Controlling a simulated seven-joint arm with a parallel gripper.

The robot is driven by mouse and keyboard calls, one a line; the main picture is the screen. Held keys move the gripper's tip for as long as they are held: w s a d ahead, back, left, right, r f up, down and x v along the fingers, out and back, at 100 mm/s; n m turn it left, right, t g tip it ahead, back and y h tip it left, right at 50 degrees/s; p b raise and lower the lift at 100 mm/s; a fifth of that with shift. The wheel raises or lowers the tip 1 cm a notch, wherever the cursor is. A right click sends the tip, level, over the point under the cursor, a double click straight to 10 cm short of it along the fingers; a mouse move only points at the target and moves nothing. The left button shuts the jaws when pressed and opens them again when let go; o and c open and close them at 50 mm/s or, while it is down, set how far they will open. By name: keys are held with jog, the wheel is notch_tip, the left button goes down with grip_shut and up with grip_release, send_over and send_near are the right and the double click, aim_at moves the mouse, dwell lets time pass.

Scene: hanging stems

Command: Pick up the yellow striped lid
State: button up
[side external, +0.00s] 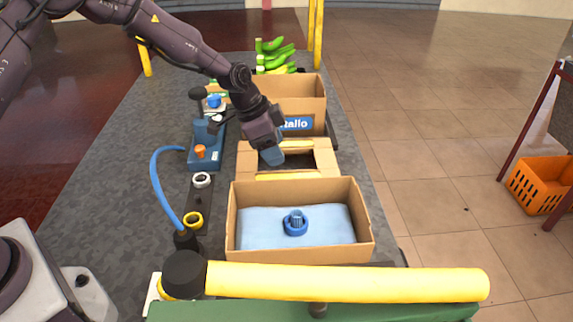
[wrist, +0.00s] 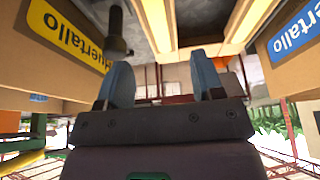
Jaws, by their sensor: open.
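What appears to be the yellow striped lid (side external: 326,160) is a flat cardboard frame with a yellow strip along its far and near edges and a dark opening in its middle. It sits between two cardboard boxes in the side view. Its yellow strips also show at the top of the wrist view (wrist: 157,25). My gripper (side external: 272,157) has blue fingers and is at the left part of the lid's opening in the side view; I cannot tell whether it touches the lid. In the wrist view, the gripper (wrist: 163,80) has its fingers apart with nothing between them.
An open box (side external: 300,255) with blue lining and a blue round piece (side external: 295,223) stands in front. A box with a blue label (side external: 297,124) stands behind, with green bananas (side external: 278,58) beyond. A blue device (side external: 205,155) and hose (side external: 155,185) are left. A yellow roller (side external: 350,283) crosses the front.

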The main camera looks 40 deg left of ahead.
aim_at(288, 177)
jog(key=x, duration=0.9)
jog(key=shift+f, duration=0.35)
jog(key=c, duration=0.6)
